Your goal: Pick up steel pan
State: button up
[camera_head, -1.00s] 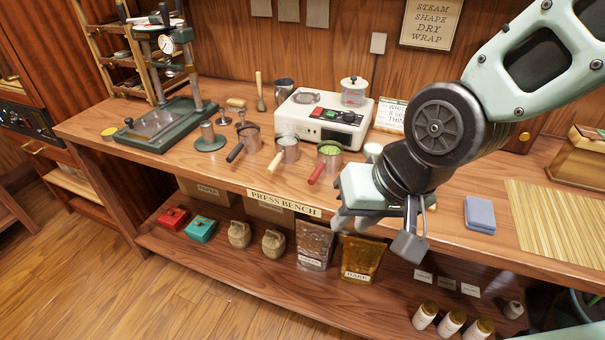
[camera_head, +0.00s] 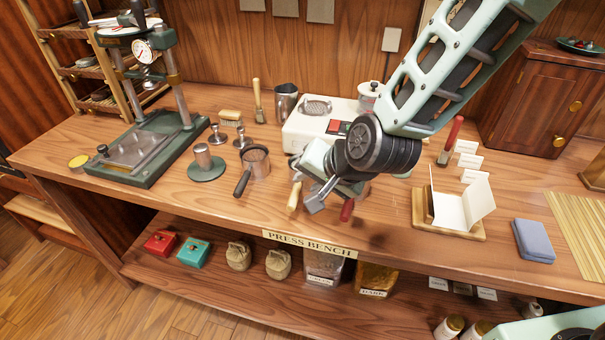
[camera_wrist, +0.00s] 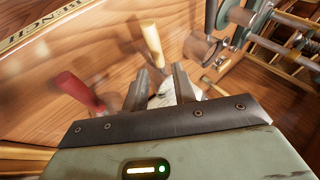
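Three small steel pans with side handles stand on the bench, and I cannot tell which one the task means. The black-handled pan (camera_head: 256,163) stands clear, left of my gripper. The pan with the pale wooden handle (camera_head: 294,197) is mostly hidden behind my gripper. A red handle (camera_head: 347,210) shows to the right; its pan is hidden. My gripper (camera_head: 308,186) is low over the bench, above the pale-handled pan. In the wrist view, its fingers are apart, with the pale handle (camera_wrist: 152,45) just beyond them and a bright metallic surface between them.
A press (camera_head: 147,150) stands at left, with a round weight on a green base (camera_head: 207,170) beside it. A steel pitcher (camera_head: 286,104) and a white appliance (camera_head: 305,128) stand behind. A card stand (camera_head: 450,230) and a blue-grey block (camera_head: 533,241) are at right.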

aim_at(298, 189)
jog(key=shift+p+x, duration=0.5)
jog(key=shift+x, duration=3.1)
jog(key=shift+s+f, duration=0.15)
jog(key=shift+s, duration=0.05)
grip_shut()
